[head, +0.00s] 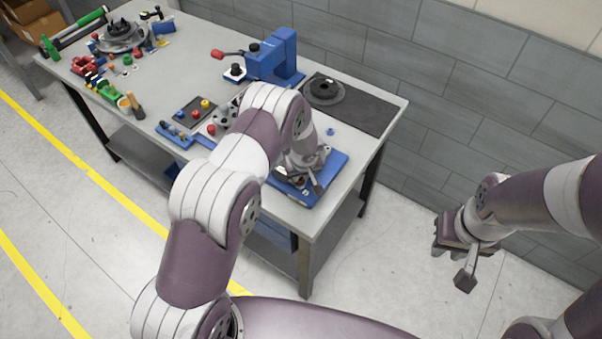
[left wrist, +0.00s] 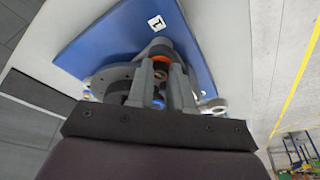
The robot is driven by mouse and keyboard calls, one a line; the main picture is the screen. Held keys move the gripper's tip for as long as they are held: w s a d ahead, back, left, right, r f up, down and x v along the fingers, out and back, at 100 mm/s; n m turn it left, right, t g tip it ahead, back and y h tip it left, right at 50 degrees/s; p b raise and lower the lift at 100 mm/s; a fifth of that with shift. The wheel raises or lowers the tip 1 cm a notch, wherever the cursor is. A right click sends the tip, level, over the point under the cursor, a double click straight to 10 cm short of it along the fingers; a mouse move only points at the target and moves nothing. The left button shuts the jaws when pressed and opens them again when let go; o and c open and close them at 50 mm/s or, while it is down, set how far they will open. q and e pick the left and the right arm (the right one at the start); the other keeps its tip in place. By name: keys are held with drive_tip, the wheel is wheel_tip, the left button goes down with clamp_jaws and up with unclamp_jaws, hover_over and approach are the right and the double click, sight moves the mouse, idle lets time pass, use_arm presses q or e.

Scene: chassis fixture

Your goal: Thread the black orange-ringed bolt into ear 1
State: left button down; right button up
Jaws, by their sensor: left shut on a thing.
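My left gripper (left wrist: 158,82) is shut on the black bolt with the orange ring (left wrist: 161,58), seen in the left wrist view between the fingers. The bolt is over the grey chassis part on the blue fixture plate (left wrist: 110,45), close to the white label "1" (left wrist: 157,22). The fingers hide the ear and the bolt's lower end, so I cannot tell whether the bolt is in the ear. In the head view the left gripper (head: 305,180) is over the blue plate (head: 335,170) at the near right of the table. My right gripper (head: 458,262) hangs away from the table; its fingers are unclear.
A blue press (head: 275,58) with a red-knobbed lever stands at the back of the table (head: 215,75). A black mat (head: 365,108) carries a dark disc (head: 324,90). A dark tray (head: 190,118) with coloured knobs lies left of my left arm. The grey wall stands close behind.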

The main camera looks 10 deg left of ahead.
use_arm(q)
drive_tip(key=shift+s+a+m+h+p, duration=0.15)
drive_tip(key=shift+s+m+h+p, duration=0.2)
drive_tip(key=shift+m+p, duration=0.7)
drive_tip(key=shift+f+m, duration=0.25)
drive_tip(key=shift+m, duration=0.3)
drive_tip(key=shift+f, duration=0.1)
drive_tip(key=c, duration=0.9)
unclamp_jaws()
drive_tip(key=shift+c, duration=0.2)
drive_tip(key=shift+w+r, duration=0.15)
drive_tip(key=shift+r, duration=0.05)
drive_tip(key=c, duration=0.3)
drive_tip(key=shift+w, duration=0.1)
drive_tip(key=shift+c, duration=0.3)
